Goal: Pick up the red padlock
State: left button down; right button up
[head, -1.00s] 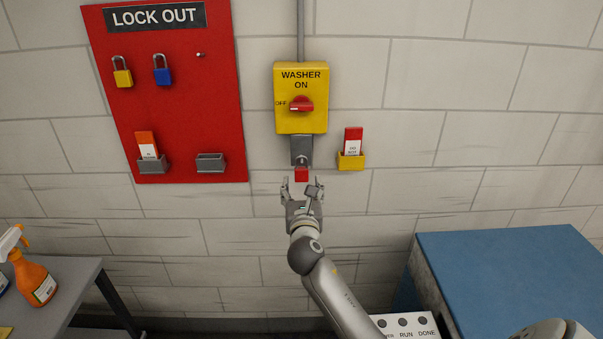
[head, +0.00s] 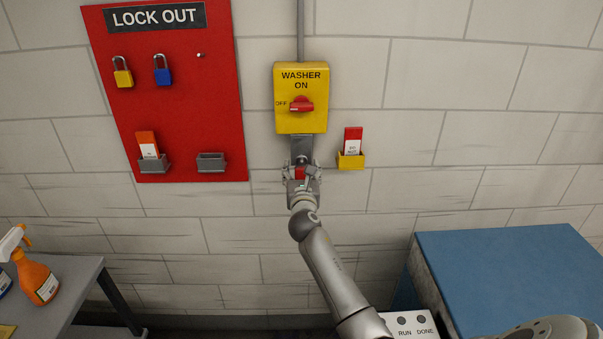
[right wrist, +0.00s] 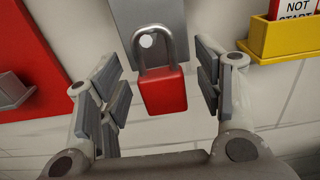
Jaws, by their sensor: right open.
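The red padlock (right wrist: 163,92) hangs by its metal shackle at the grey plate (right wrist: 150,18) in the right wrist view. In the head view the padlock (head: 300,174) is a small red patch below the yellow washer switch box (head: 301,122), partly covered by my gripper. My right gripper (head: 301,170) is open, with a finger on each side of the padlock. In the right wrist view the fingers of this gripper (right wrist: 160,88) stand apart from the padlock's sides, with gaps showing. My left gripper is not in view.
A red lockout board (head: 215,110) with yellow (head: 123,78) and blue padlocks (head: 162,76) is on the wall at left. A yellow tag holder (head: 351,161) is right of the switch. A blue-topped surface (head: 510,265) and a grey table (head: 70,285) stand below.

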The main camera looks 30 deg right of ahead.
jog(key=c, duration=1.1)
jog(key=shift+c, duration=0.2)
jog(key=shift+r, duration=0.1)
jog(key=shift+r, duration=0.4)
jog(key=v, duration=0.6)
jog(key=b+v, duration=0.1)
jog(key=v, duration=0.5)
jog(key=b+v, duration=0.1)
jog(key=v, duration=0.5)
jog(key=shift+s+d+r, duration=0.1)
jog(key=shift+s+r, duration=0.05)
jog(key=shift+r, duration=0.15)
